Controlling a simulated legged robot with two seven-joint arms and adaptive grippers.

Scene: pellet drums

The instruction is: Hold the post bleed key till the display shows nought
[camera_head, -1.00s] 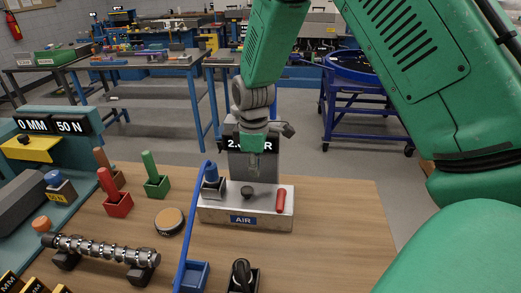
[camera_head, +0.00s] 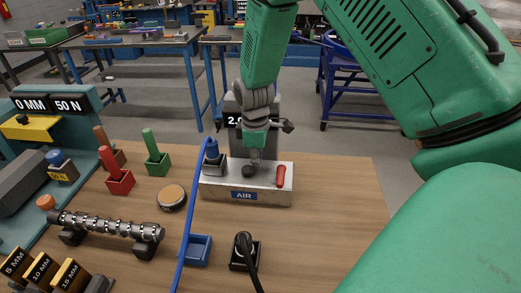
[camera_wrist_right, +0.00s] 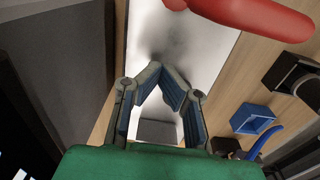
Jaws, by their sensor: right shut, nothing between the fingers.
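The air post is a grey metal block (camera_head: 220,192) with a blue AIR label on its front. The display (camera_head: 233,121) behind reads "2." and my arm hides the rest. My left gripper is out of view.
A blue hose (camera_head: 190,205) rises in front of the post's left end. A blue tray (camera_head: 197,250) and a black holder (camera_head: 244,255) stand nearer. Red (camera_head: 120,181) and green (camera_head: 157,164) handled holders and a ribbed shaft (camera_head: 105,225) lie left. The wooden top's right side is clear.

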